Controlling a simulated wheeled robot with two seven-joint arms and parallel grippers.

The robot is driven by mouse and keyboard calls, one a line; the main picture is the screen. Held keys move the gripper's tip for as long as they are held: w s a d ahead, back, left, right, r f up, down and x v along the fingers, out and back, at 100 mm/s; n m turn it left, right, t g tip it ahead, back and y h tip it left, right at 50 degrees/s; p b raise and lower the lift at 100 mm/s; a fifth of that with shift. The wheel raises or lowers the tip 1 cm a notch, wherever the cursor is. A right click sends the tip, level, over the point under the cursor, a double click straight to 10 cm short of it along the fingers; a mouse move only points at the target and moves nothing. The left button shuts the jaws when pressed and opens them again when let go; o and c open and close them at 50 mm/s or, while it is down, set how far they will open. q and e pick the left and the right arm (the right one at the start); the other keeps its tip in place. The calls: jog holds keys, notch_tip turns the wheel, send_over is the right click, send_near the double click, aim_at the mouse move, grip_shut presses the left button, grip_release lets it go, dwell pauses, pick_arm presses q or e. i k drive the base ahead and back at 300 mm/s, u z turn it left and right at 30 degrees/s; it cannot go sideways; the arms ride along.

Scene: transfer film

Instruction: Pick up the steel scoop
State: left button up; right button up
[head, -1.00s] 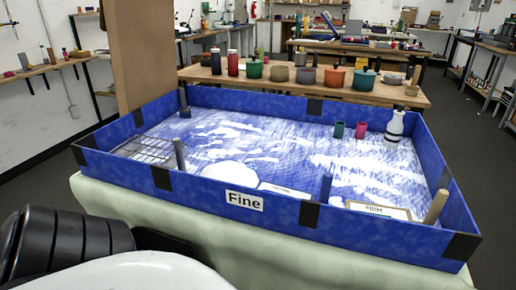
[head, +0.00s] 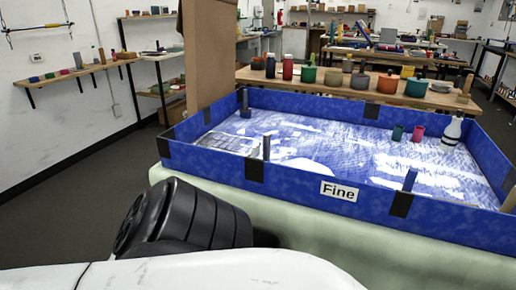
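A pale, rounded flat shape (head: 308,166) lies in the blue-walled box (head: 225,165), just behind its front wall. It may be the steel scoop, but its lower part is hidden by the wall and I cannot be sure. No handle shows clearly on it now. A black ribbed part and a white part of my own body fill the lower left. Neither of my grippers is in view.
The box has a "Fine" label (head: 339,191) and stands on a pale green table (head: 300,235). Inside are upright posts, a teal cup (head: 397,132), a pink cup (head: 418,134) and a white bottle (head: 452,132). A brown panel (head: 208,55) stands behind its left corner.

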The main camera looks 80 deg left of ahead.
aim_at(267, 137)
jog(key=k, duration=0.35)
jog(key=u, duration=1.1)
